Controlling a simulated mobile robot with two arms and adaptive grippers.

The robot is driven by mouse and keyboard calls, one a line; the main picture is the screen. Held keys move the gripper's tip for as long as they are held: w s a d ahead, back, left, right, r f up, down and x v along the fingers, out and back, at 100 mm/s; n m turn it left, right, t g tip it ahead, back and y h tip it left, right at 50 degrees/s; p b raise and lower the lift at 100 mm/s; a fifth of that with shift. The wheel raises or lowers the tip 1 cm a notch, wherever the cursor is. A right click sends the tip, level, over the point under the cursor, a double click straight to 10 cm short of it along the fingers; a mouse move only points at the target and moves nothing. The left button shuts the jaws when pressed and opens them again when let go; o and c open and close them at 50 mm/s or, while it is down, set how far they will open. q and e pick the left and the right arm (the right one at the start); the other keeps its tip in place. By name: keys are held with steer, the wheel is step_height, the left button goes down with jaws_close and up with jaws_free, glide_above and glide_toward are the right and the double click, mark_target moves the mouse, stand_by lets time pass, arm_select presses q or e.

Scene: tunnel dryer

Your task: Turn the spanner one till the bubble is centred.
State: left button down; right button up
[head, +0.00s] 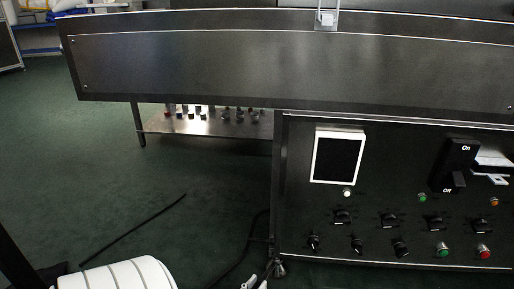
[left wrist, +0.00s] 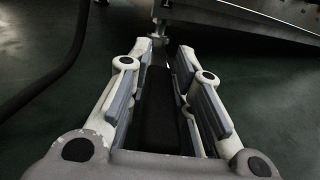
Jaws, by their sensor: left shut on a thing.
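The spanner (left wrist: 160,112) shows as a dark, straight bar between my left fingers in the left wrist view. My left gripper (left wrist: 166,52) is shut on it. Beyond the fingertips is a metal levelling foot (left wrist: 160,18) under the machine's edge; how the spanner's far end meets it is hard to make out. In the head view the foot (head: 279,268) stands at the panel's lower left corner, with my left fingertips (head: 255,284) just below and left of it. I cannot make out a bubble in either view. My right gripper is not in view.
The control panel (head: 300,205) carries a screen (head: 338,160), an On/Off switch (head: 455,165) and several knobs. A low shelf (head: 210,125) with small items stands behind. A dark cable (head: 135,227) lies on the green floor (head: 50,150), which is otherwise clear at left.

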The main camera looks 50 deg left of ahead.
arm_select(q)
steer(key=c, duration=1.3)
jaws_free()
steer(key=shift+s+a, duration=0.1)
steer(key=shift+a, duration=0.05)
steer(key=v, duration=1.2)
